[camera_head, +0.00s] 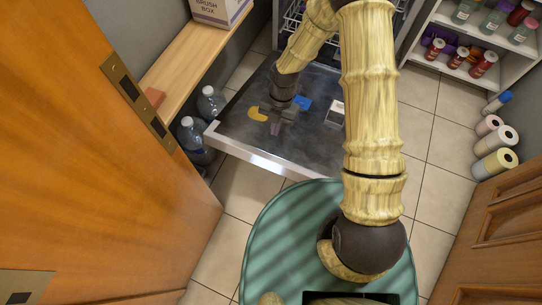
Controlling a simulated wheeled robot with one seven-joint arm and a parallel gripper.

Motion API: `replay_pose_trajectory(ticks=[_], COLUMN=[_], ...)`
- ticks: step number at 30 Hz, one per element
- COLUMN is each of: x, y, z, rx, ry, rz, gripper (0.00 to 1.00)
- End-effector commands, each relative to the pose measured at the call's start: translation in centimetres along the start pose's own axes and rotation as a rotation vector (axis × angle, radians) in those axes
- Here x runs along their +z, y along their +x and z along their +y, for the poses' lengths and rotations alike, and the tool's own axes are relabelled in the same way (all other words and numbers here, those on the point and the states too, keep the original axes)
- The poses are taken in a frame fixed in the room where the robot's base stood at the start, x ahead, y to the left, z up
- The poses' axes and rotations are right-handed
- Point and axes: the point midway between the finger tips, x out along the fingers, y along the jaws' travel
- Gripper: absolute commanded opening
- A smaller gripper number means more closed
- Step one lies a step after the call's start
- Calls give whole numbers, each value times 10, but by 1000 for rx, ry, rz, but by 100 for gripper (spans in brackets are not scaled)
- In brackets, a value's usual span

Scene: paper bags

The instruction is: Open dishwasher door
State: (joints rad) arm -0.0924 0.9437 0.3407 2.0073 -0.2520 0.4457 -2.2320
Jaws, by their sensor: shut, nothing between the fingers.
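The dishwasher door (238,118) is folded down and lies about level above the tiled floor, in the upper middle of the head view. Its pale metal front edge (262,159) faces my base. Part of a wire rack (293,22) shows behind it in the dishwasher opening. My gripper (275,128) is shut and empty, just over the dark inner face of the door. Whether it touches the door I cannot tell. My arm hides the right part of the door.
A yellow piece, a blue piece (302,103) and a pale dispenser (335,113) show on the door. Water bottles (193,135) stand close by its left side under a wooden shelf (178,75). A wooden door (85,150) fills the left. Paper rolls (494,163) and shelves of jars stand right.

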Motion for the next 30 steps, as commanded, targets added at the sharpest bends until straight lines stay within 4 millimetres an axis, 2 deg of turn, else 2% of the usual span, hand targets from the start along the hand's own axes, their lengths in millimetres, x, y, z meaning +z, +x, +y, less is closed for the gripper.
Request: replay_pose_trajectory(ticks=[6, 11, 30], x=[0, 0, 0], y=[2, 16, 125], z=[0, 0, 0], rx=[0, -2, -2], ry=[3, 3, 3], rz=[0, 1, 0], gripper=[0, 0, 0])
